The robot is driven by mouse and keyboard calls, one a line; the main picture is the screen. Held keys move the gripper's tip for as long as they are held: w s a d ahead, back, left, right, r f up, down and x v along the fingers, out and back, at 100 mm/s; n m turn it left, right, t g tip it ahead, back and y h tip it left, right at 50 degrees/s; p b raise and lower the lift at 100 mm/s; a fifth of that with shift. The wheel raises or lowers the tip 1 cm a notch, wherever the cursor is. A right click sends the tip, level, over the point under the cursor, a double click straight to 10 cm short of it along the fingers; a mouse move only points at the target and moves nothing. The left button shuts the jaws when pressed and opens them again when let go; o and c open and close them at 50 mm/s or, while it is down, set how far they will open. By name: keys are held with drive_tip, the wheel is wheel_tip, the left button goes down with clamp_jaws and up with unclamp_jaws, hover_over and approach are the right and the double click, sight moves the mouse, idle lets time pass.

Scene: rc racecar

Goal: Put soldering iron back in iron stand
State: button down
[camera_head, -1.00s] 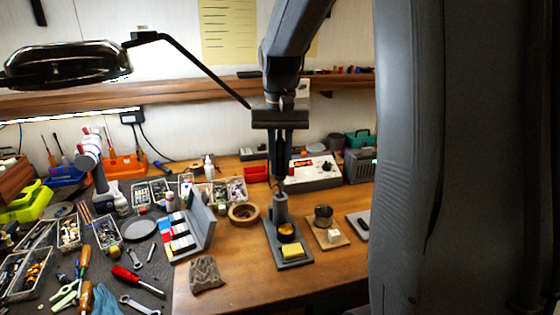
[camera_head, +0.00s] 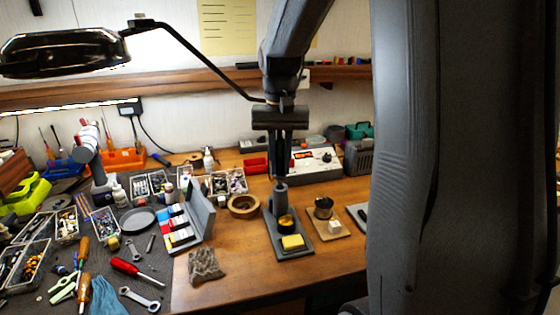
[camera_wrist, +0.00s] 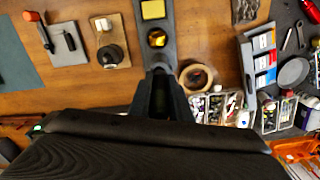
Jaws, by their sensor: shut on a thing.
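The iron stand (camera_head: 298,254) is a dark grey base with an upright tube (camera_head: 280,200), a round brass-coloured cleaner (camera_head: 286,222) and a yellow sponge (camera_head: 292,242). In the wrist view its base (camera_wrist: 152,29) points away from my fingertips. My gripper (camera_head: 281,174) points straight down directly above the tube, with its fingertips at about the tube's mouth. It is shut on the soldering iron, which is mostly hidden between the dark fingers. How far the iron's tip is inside the tube cannot be seen.
A wooden ring (camera_head: 243,206) stands close left of the stand, and a wooden block with a small tin (camera_head: 323,208) close right. A soldering station (camera_head: 312,164) is behind. The magnifier lamp's arm (camera_head: 200,63) crosses left of my arm. The front wood is mostly clear.

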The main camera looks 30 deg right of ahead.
sight(280, 140)
drive_tip(key=shift+f+b, duration=0.5)
drive_tip(key=shift+f, duration=0.85)
drive_tip(key=c, duration=1.2)
unclamp_jaws()
drive_tip(key=shift+o, duration=0.2)
drive_tip(key=shift+r, duration=0.15)
drive_tip(key=shift+r+p, duration=3.85)
drive_tip(key=shift+r, duration=0.5)
drive_tip(key=s+a+f+n+b, duration=0.1)
drive_tip(key=s+a+f, duration=0.2)
drive_tip(key=s+f, duration=0.1)
drive_tip(key=s+a+f+n+t+b, duration=0.1)
drive_tip(key=s+a+f+n+b, duration=0.1)
drive_tip(key=s+f, duration=0.3)
drive_tip(key=s+a+f+n+b, duration=0.2)
drive_tip(key=s+a+f, duration=0.2)
drive_tip(key=a+f, duration=0.1)
drive_tip(key=shift+s+f, duration=0.3)
drive_tip(key=shift+f, duration=0.5)
